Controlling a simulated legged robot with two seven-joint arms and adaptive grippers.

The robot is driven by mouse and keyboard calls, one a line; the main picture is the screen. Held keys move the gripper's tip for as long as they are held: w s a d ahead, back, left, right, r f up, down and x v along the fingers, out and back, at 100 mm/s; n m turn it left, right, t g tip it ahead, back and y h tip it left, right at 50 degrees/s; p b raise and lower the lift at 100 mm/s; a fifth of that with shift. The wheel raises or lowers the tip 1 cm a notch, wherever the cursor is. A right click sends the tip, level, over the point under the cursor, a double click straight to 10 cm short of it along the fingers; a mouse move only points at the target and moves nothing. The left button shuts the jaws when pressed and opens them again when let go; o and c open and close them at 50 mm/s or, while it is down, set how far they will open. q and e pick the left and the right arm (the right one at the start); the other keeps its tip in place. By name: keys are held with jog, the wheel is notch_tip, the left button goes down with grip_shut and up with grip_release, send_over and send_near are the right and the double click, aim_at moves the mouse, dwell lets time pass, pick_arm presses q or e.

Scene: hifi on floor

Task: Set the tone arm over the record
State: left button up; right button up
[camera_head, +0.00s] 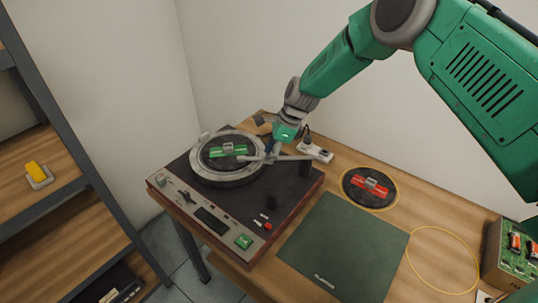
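The turntable (207,207) sits at the left of the wooden table, with a dark top and a pale front panel. On its platter lies a black record (214,161) with a green piece at its centre. The grey tone arm (292,158) extends from the right side of the deck toward the platter's right edge. My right gripper (270,151) points down at the tone arm's platter end, close to it or touching it. Its fingers are small and dark, so their opening is unclear. My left gripper is not in view.
A second black record (355,193) with a red centre lies right of the deck inside a yellow ring. A green mat (345,246), an empty yellow ring (443,259) and a green box (512,258) are nearer the right. A power strip (315,151) lies behind the deck. Shelves (60,190) stand left.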

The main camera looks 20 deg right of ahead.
jog(key=v, duration=1.1)
jog(key=shift+w+d+f, duration=0.1)
jog(key=shift+w, duration=0.05)
